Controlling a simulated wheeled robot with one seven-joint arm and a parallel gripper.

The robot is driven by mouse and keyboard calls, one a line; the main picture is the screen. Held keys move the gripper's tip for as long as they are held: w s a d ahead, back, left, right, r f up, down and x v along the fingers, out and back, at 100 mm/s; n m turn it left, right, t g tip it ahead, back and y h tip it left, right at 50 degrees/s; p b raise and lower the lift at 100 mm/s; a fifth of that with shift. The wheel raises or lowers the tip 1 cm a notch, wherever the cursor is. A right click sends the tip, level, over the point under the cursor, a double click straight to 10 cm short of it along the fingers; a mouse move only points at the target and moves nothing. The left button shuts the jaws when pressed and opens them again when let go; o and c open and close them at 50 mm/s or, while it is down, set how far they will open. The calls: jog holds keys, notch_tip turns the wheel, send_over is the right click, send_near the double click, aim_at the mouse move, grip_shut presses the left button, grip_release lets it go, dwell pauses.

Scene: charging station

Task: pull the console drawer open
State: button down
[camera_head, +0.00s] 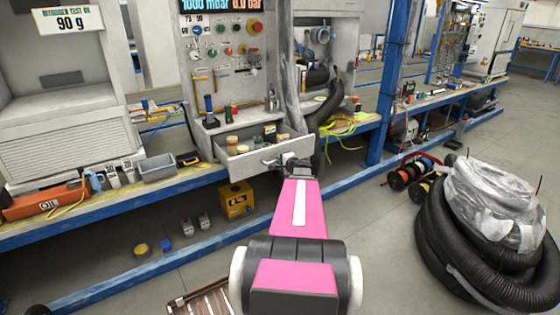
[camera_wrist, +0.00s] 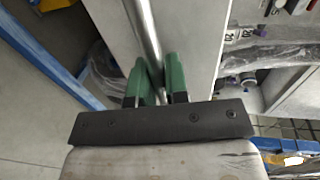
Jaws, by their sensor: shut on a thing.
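The console drawer (camera_head: 246,160) is a grey box below the control panel in the head view, standing out from the console with small items inside. Its front panel also shows in the wrist view (camera_wrist: 194,40). The drawer handle (camera_wrist: 147,38) is a round metal bar along that front. My gripper (camera_wrist: 156,78) has its green fingers on both sides of the bar and is shut on it. In the head view my gripper (camera_head: 290,161) is at the drawer's front, and the fingertips are too small to make out there.
Small jars and bottles (camera_head: 268,134) lie in the drawer. A blue-edged bench (camera_head: 120,192) runs left, with a yellow box (camera_head: 236,199) beneath. A black corrugated hose (camera_head: 328,118) hangs just right of the drawer. A hose pile (camera_head: 480,220) is on the floor right; the floor between is mostly clear.

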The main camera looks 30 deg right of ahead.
jog(key=c, duration=1.1)
grip_release()
jog(key=shift+c, duration=0.2)
jog(key=s+r, duration=0.2)
jog(key=s, duration=0.8)
jog(key=shift+s+d, duration=0.25)
jog(key=shift+s, duration=0.05)
